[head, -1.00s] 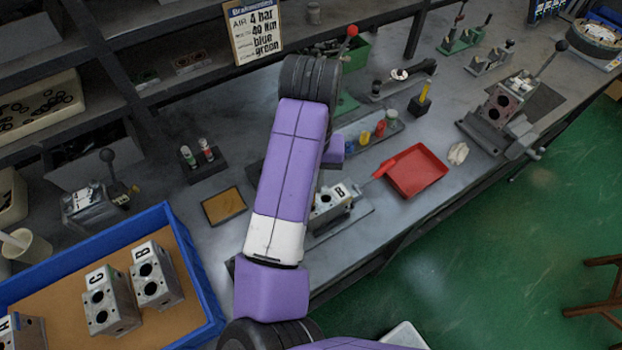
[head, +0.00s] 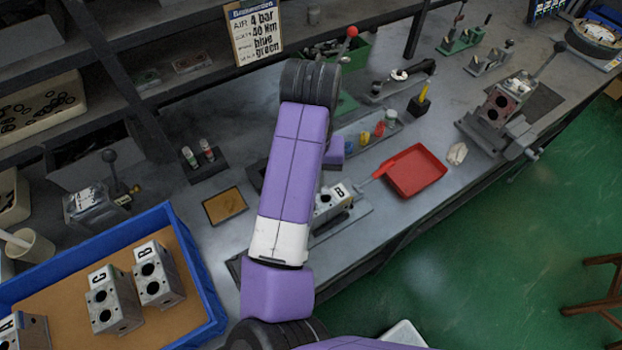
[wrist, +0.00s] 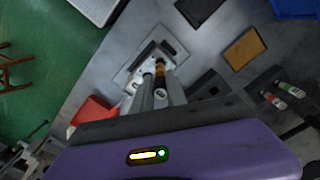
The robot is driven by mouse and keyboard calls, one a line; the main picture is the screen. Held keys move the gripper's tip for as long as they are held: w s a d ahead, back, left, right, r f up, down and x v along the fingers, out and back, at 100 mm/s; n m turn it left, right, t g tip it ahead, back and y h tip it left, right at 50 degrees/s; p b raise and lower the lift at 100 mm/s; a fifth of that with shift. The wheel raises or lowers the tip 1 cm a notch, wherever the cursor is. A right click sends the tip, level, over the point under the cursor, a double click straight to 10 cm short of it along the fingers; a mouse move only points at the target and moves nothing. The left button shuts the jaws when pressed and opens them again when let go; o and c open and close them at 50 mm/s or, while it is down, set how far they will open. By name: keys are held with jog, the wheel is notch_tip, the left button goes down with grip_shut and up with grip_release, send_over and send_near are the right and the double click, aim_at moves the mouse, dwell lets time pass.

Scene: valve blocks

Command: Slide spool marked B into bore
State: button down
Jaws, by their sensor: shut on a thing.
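The valve block marked B (head: 328,200) sits on a flat grey plate on the bench, partly behind my arm. It also shows in the wrist view (wrist: 146,68), beyond my fingers. My gripper (wrist: 160,84) is shut on the spool (wrist: 159,70), a thin rod with brass-coloured and dark bands. The spool points toward the block. I cannot tell whether its tip is touching the block or in the bore, and no letter on it is readable. In the head view my arm hides the gripper and spool.
A blue-rimmed tray (head: 209,292) at lower left holds blocks marked A, B and C. A red tray (head: 416,172) lies right of the plate. A cork-coloured pad (head: 225,205) and a dark holder with two small bottles (head: 203,162) stand left of my arm.

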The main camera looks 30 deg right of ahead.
jog(key=shift+f+b, duration=2.85)
jog(key=shift+f, duration=1.2)
jog(key=c, duration=1.3)
grip_release()
jog(key=shift+o, duration=0.2)
jog(key=shift+r, duration=0.15)
notch_tip(320, 180, up, 8)
jog(key=shift+f+p, duration=0.2)
jog(key=shift+p, duration=0.65)
